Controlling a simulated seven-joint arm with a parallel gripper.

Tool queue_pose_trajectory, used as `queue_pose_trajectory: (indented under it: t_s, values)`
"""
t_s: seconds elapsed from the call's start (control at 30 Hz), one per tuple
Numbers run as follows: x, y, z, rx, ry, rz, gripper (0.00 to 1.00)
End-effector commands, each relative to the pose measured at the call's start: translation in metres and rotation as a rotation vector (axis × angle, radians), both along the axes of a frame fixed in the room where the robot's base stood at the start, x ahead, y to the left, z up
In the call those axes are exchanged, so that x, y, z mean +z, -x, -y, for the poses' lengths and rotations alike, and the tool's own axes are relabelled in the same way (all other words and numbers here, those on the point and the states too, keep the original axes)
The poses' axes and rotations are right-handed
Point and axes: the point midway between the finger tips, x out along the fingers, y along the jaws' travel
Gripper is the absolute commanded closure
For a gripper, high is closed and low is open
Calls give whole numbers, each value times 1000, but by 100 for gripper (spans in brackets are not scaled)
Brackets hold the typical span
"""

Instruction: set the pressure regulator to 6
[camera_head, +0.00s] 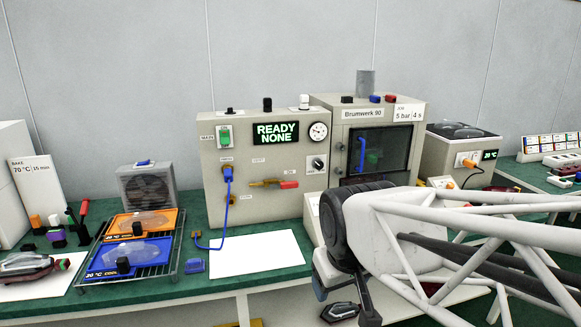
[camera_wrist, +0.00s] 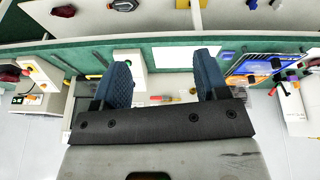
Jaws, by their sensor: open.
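A black knob on a white plate (camera_head: 319,163), which looks like the pressure regulator, sits on the upright beige test panel (camera_head: 240,205) in the head view. A round white gauge (camera_head: 318,131) is just above it. The knob's setting is too small to read. My gripper (camera_head: 343,295) is low in front of the bench edge, right of the panel and well apart from the knob. In the wrist view my gripper (camera_wrist: 163,72) has its two blue fingers spread with nothing between them. I cannot pick out the knob in the wrist view.
The panel display (camera_head: 276,133) reads "READY NONE". A blue hose (camera_head: 227,190) hangs from the panel. A white sheet (camera_head: 256,254) lies before it. A wire rack with orange (camera_head: 140,224) and blue (camera_head: 128,258) trays stands left. A beige Brumwerk 90 machine (camera_head: 375,110) stands right.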

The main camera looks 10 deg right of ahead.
Motion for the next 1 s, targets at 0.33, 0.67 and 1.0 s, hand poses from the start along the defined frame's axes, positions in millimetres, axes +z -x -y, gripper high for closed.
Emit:
queue_pose_trajectory:
  t_s: [0.33,0.67,1.0]
  values:
    - [15,-113,24,243,155,168,33]
    - [23,-220,51,477,351,319,33]
    - [21,-324,82,703,589,453,33]
